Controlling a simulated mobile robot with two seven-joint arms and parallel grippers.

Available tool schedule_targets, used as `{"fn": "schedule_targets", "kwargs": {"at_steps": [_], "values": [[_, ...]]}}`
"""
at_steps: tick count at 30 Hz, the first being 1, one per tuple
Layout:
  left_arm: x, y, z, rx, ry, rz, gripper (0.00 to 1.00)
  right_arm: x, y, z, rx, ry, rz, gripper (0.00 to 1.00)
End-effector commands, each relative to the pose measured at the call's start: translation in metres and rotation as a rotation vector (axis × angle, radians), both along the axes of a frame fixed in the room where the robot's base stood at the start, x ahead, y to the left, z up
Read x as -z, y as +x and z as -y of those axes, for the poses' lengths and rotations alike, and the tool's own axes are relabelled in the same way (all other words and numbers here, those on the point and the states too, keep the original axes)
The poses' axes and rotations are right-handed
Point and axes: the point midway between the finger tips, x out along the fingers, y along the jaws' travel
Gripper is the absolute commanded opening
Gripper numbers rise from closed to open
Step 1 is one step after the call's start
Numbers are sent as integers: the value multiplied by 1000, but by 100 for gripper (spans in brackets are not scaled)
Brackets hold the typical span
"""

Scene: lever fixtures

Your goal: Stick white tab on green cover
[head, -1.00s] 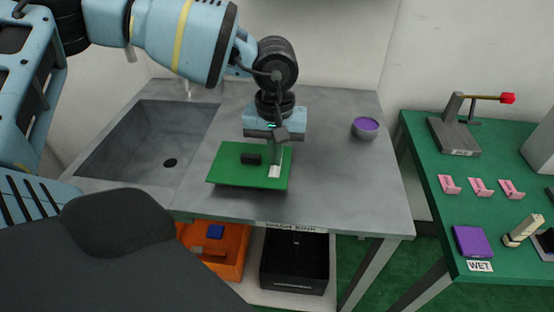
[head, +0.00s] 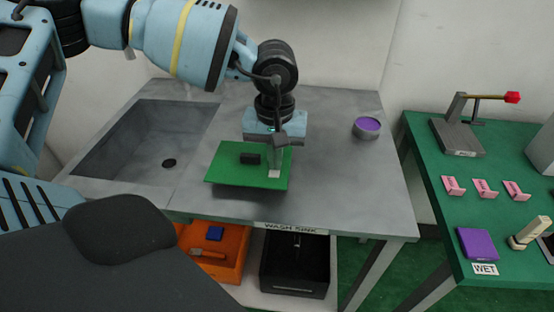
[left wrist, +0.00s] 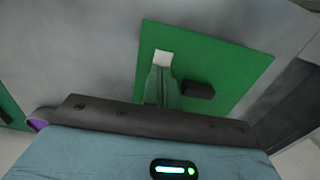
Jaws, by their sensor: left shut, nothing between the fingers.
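The green cover (head: 228,171), a flat plate with a black block-shaped handle (head: 250,158), lies on the grey counter right of the sink. The white tab (head: 274,173) is on the cover near its right side, at my left fingertips. In the left wrist view the tab (left wrist: 163,58) shows just beyond the fingers, flat against the green cover (left wrist: 225,60). My left gripper (head: 275,168) points down over the cover, shut with nothing between its fingers. Whether the fingertips touch the tab I cannot tell. My right gripper is not in view.
A round purple-topped container (head: 367,127) stands on the counter to the right. The sink basin (head: 140,140) is at left. A green table (head: 430,170) at right holds a lever fixture (head: 458,135), pink pieces and a purple block (head: 477,243). Bins sit below the counter.

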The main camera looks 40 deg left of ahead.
Motion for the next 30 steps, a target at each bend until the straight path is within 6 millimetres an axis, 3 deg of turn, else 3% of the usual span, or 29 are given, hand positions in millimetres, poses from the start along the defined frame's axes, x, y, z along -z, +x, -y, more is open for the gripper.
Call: {"fn": "schedule_targets", "kwargs": {"at_steps": [13,30], "values": [[-2,0,0,0,0,-1,0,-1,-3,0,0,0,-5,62],[-41,0,0,-1,0,1,0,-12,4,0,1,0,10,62]]}}
